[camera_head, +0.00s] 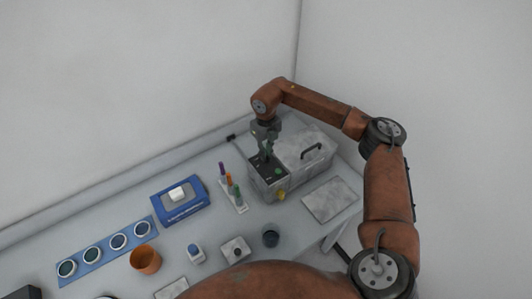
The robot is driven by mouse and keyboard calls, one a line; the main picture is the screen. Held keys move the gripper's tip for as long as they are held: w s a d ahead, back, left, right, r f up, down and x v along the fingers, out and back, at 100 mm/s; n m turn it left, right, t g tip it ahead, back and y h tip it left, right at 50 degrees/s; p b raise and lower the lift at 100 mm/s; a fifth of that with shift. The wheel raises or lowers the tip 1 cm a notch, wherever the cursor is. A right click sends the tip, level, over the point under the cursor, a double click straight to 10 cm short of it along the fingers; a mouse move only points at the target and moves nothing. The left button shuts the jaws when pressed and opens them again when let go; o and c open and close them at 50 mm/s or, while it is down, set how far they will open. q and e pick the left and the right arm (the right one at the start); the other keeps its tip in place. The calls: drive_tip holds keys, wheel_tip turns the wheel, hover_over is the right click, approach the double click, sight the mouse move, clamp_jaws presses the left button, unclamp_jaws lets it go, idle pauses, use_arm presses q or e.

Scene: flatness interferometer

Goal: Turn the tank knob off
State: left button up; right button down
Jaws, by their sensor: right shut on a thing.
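The tank is a grey metal box (309,158) with a black handle on its lid, at the back right of the bench. Its left end has a dark top panel (265,177) with a small green spot (278,171), and a yellow part (281,196) shows low on the front. My right gripper (266,158) points down onto this dark panel, its fingers shut on the tank knob. The knob is small and mostly hidden by the fingers, so its angle cannot be told. My left gripper is not in view.
A rack of coloured pens (239,205) and a blue case (181,203) stand left of the tank. A dark cup (270,237), an orange pot (145,260) and a blue strip with round discs (92,255) are nearer.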

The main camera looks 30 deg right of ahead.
drive_tip(key=shift+r, duration=0.1)
idle(0.4)
drive_tip(key=c, duration=2)
unclamp_jaws()
wheel_tip(320, 180, up, 12)
drive_tip(key=shift+f, duration=0.1)
